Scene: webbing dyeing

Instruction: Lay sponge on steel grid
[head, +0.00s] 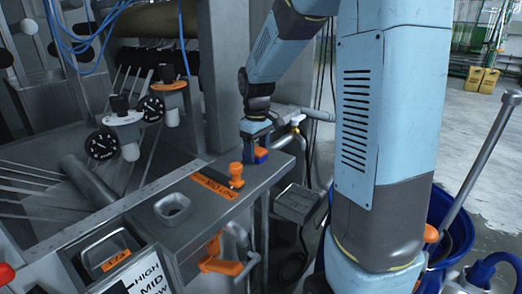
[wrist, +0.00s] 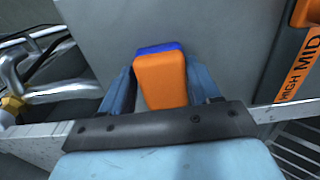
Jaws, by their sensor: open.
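The sponge, an orange block with a blue layer (head: 261,155), sits at the far end of the grey steel ledge (head: 228,200). In the wrist view the sponge (wrist: 161,82) lies between the two blue fingers of my gripper (wrist: 160,68). The gripper is open, with one finger on each side of the sponge. In the head view my gripper (head: 257,140) is down at the sponge and hides part of it. A barred surface, possibly the steel grid (wrist: 297,150), shows at the lower right of the wrist view.
Orange labels reading MID and HIGH (wrist: 300,68) are on the ledge. An orange knob (head: 236,172) and a recessed cup (head: 173,208) stand nearer on it. Pipes and a yellow fitting (wrist: 12,104) lie beyond the ledge's edge. A blue bucket (head: 452,232) stands at right.

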